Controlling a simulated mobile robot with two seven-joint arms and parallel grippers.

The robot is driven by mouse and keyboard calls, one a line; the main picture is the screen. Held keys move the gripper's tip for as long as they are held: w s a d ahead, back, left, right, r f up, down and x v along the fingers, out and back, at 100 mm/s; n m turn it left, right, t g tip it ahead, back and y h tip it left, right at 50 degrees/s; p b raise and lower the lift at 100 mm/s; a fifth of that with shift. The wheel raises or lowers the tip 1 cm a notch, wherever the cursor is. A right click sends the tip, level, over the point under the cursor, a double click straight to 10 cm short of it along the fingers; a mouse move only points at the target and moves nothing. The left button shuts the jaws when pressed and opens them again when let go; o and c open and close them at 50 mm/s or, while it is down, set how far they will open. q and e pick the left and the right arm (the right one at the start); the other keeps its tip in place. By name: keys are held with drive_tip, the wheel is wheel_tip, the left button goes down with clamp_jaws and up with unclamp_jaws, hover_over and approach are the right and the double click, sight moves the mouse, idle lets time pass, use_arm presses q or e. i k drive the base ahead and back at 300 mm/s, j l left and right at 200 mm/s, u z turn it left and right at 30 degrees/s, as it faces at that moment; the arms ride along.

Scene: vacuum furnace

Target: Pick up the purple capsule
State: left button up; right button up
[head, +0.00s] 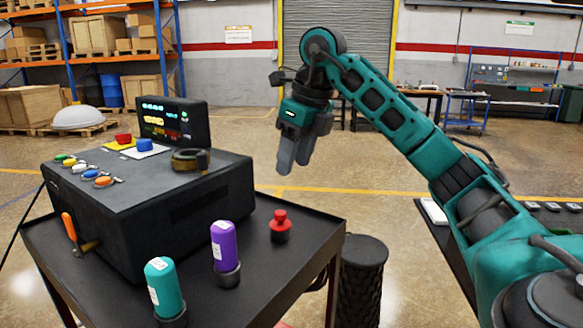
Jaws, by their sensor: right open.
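The purple capsule (223,246) stands upright in a dark round holder (228,275) near the front of the black cart top (262,291). It has a white label on its side. My right gripper (290,165) is up and to the right of the capsule, above and beyond the cart's right edge, pointing down. It is empty and apart from the capsule. My left gripper is not in view.
A teal capsule (160,285) stands left of the purple one. A red knob (280,226) sits to its right. The black furnace box (150,205) with buttons and a display (172,122) fills the cart's back left. A dark ribbed cylinder (361,280) stands beside the cart.

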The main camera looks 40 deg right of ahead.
sight(227, 265)
drive_tip(key=k+j, duration=0.35)
drive_tip(key=j, duration=0.15)
drive_tip(key=k+j, duration=0.4)
drive_tip(key=j, duration=0.1)
